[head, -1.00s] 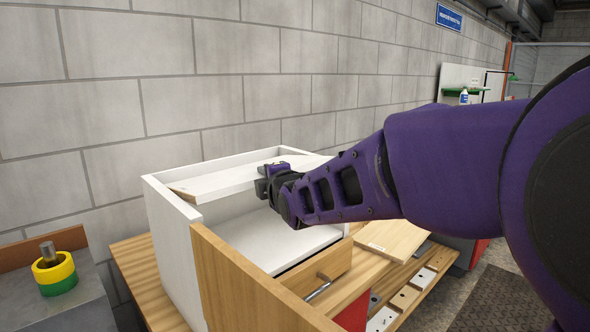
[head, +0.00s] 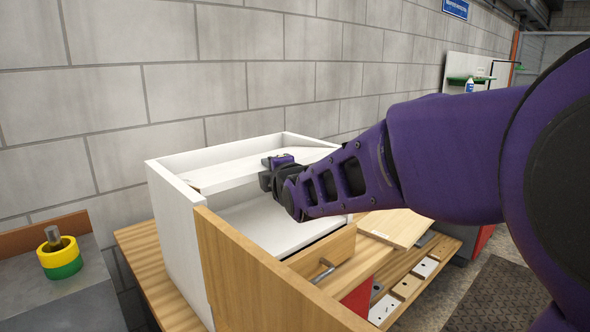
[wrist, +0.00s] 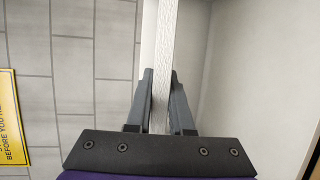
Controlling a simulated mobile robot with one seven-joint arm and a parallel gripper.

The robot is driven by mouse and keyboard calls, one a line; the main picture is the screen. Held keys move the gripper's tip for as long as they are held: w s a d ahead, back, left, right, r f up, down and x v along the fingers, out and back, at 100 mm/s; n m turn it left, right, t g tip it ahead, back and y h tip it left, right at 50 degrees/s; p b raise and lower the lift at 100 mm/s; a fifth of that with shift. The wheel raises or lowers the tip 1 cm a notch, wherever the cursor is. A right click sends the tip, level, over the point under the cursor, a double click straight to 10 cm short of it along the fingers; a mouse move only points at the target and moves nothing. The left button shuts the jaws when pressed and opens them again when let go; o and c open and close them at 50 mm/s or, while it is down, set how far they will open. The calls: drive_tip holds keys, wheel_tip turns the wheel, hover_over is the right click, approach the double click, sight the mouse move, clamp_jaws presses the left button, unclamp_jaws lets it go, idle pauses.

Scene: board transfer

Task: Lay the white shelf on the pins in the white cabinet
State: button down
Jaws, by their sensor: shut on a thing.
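The white shelf (head: 232,174) is a thin board inside the upper part of the open-topped white cabinet (head: 178,235). It spans most of the width between the side walls, its left end close to the left wall. My gripper (head: 273,166) is shut on the shelf's front edge. In the wrist view the two fingers of my gripper (wrist: 163,100) stand on either side of the shelf (wrist: 167,60), seen edge-on. Pale cabinet surfaces (wrist: 255,70) show to its right. The pins are not visible, so I cannot tell whether the shelf touches them.
A wood-coloured panel (head: 240,270) stands at the cabinet's front left, beside a drawer front with a handle (head: 322,272). A loose wooden board (head: 398,226) lies to the right on the bench. A yellow and green roll (head: 60,258) sits on a grey surface at left.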

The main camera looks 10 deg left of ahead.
drive_tip(key=shift+f+b, duration=0.1)
drive_tip(key=shift+b, duration=0.45)
idle(0.4)
drive_tip(key=c, duration=0.8)
unclamp_jaws()
drive_tip(key=shift+o, duration=0.4)
drive_tip(key=shift+f, duration=0.1)
drive_tip(key=shift+o, duration=0.2)
drive_tip(key=shift+f, duration=0.2)
drive_tip(key=shift+r, duration=0.1)
drive_tip(key=shift+r+p, duration=0.2)
drive_tip(key=shift+p, duration=0.1)
